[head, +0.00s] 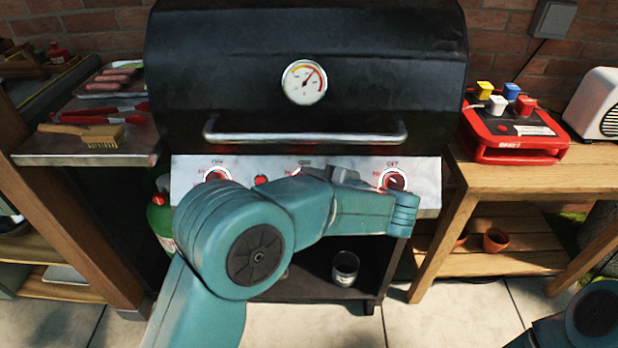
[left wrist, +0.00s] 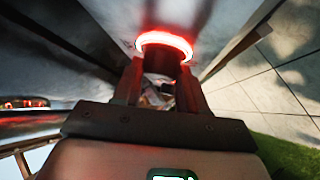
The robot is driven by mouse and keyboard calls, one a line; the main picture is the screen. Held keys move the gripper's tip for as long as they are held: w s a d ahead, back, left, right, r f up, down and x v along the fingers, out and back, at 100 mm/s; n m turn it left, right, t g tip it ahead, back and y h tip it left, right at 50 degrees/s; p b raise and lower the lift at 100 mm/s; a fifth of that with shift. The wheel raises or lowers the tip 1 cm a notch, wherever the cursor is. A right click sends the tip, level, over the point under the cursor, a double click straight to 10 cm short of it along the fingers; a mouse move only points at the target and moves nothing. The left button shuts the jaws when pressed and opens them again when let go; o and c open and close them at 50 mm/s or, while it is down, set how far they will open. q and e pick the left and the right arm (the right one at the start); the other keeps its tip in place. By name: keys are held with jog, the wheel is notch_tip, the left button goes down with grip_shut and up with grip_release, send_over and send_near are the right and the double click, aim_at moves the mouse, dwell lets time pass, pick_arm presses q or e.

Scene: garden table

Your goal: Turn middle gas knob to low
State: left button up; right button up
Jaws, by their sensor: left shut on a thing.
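A black gas grill has a pale control panel (head: 430,185) with a left knob (head: 217,176) and a right knob (head: 393,180), both with red-lit rings. The middle knob is hidden behind my left arm in the head view; only part of its dial marking shows. In the left wrist view a glowing red ring (left wrist: 163,41) stands out from the panel at the fingertips. My left gripper (left wrist: 160,82) is shut on the knob there; its fingers lie on both sides. The knob's pointer cannot be read. My right gripper is out of view.
The closed lid (head: 240,70) with its handle (head: 305,137) is above the panel. A side shelf (head: 50,155) holds a brush (head: 85,132), tongs and sausages. A wooden table (head: 590,165) at right holds a red box (head: 510,140).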

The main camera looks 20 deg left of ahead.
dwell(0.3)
pick_arm(q)
jog(key=o, duration=1.1)
jog(key=shift+c, duration=0.2)
